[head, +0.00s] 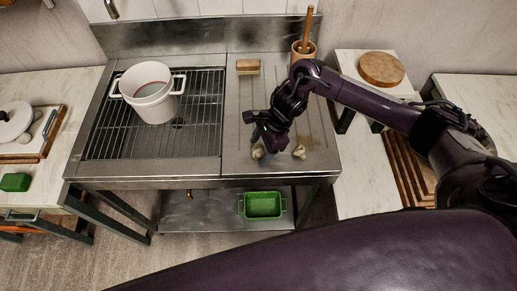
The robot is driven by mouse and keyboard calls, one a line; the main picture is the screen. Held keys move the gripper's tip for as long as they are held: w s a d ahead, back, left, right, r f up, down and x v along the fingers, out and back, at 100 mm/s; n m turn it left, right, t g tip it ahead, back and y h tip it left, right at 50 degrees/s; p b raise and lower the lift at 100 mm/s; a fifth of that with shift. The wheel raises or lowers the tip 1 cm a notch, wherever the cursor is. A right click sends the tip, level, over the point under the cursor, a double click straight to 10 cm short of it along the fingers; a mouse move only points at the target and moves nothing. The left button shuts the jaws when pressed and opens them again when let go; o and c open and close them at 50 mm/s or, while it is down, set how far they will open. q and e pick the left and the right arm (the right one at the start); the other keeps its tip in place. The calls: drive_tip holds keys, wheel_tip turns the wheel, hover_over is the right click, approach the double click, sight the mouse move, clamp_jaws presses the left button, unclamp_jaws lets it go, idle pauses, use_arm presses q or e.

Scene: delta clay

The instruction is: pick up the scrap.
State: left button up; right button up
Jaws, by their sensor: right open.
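The scrap looks like a pale, bone-like piece (299,152) on the steel drainboard, near its front edge. One knobbed end shows to the right of my right gripper and a pale lump shows at its left. The middle is hidden behind the gripper. My right gripper (265,142) points down over the piece, with its jaws open. I cannot tell whether the fingers touch it. My left gripper is out of view.
A white two-handled pot (149,92) stands on the sink rack (205,115) at left. A wooden brush (248,67) and a pestle in a mortar (304,48) stand behind. A green tray (263,205) sits on the lower shelf (213,218).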

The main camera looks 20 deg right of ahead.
sight(261, 147)
drive_tip(key=c, duration=1.1)
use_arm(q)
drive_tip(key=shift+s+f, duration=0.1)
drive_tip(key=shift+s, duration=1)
use_arm(e)
drive_tip(key=shift+r, duration=0.1)
drive_tip(key=shift+w+r, duration=0.1)
drive_tip(key=shift+r, duration=0.5)
wheel_tip(261, 147, up, 5)
drive_tip(key=shift+r+b, duration=0.2)
drive_tip(key=shift+b, duration=0.65)
use_arm(q)
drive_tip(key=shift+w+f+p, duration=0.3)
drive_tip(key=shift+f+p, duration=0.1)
drive_tip(key=shift+p, duration=0.05)
use_arm(e)
wheel_tip(261, 147, up, 13)
drive_tip(key=shift+r, duration=0.1)
drive_tip(key=shift+r, duration=0.1)
